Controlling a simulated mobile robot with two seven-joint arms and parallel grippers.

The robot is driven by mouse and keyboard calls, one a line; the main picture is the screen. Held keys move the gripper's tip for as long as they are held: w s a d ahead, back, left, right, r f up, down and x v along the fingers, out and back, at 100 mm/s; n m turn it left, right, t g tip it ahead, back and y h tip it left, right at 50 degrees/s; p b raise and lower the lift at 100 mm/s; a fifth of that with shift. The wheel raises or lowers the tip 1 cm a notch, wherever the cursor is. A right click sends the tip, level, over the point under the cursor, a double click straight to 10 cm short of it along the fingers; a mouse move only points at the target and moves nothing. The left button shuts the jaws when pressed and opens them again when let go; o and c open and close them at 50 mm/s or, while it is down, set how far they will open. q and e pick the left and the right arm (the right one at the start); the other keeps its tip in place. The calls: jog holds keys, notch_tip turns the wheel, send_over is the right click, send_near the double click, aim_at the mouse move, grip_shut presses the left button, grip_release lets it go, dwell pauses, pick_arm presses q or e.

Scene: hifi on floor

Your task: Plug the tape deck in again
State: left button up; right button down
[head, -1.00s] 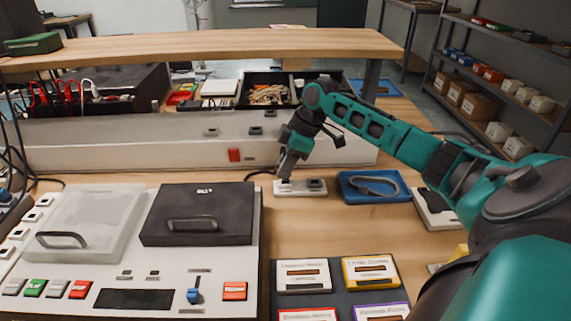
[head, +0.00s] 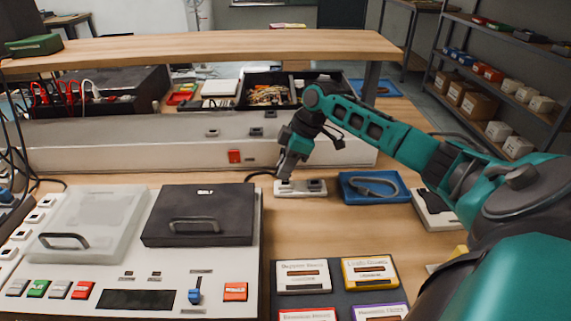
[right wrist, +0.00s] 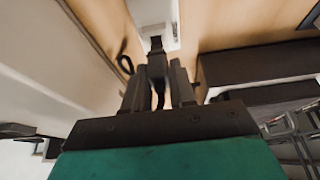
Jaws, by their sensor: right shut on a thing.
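The tape deck (head: 228,268) is a cream unit at lower left with a clear lid, a dark lid and coloured buttons. A small pale socket block (head: 301,194) lies on the bench behind and right of it. My right gripper (head: 286,172) points down over the block's left end. In the right wrist view its fingers (right wrist: 160,88) are shut on a black plug (right wrist: 157,66), with the pale block (right wrist: 154,14) just past it. A dark cable runs left from the gripper. I cannot tell whether the plug is seated in the socket. My left gripper is out of view.
A blue tray (head: 374,187) with a grey cable stands right of the block. Labelled cassettes (head: 303,277) lie in front. A long cream housing (head: 110,146) is behind, under a raised wooden shelf (head: 200,47). Bare bench surrounds the block's front.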

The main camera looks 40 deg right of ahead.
jog(key=shift+f, duration=0.15)
dwell(0.7)
jog(key=shift+f, duration=0.65)
dwell(0.7)
dwell(0.7)
jog(key=shift+f+p, duration=0.1)
jog(key=shift+p, duration=0.4)
dwell(0.8)
jog(key=shift+p, duration=0.4)
dwell(1.1)
jog(key=shift+f, duration=0.1)
jog(key=c, duration=0.8)
grip_release()
jog(key=shift+c, duration=0.2)
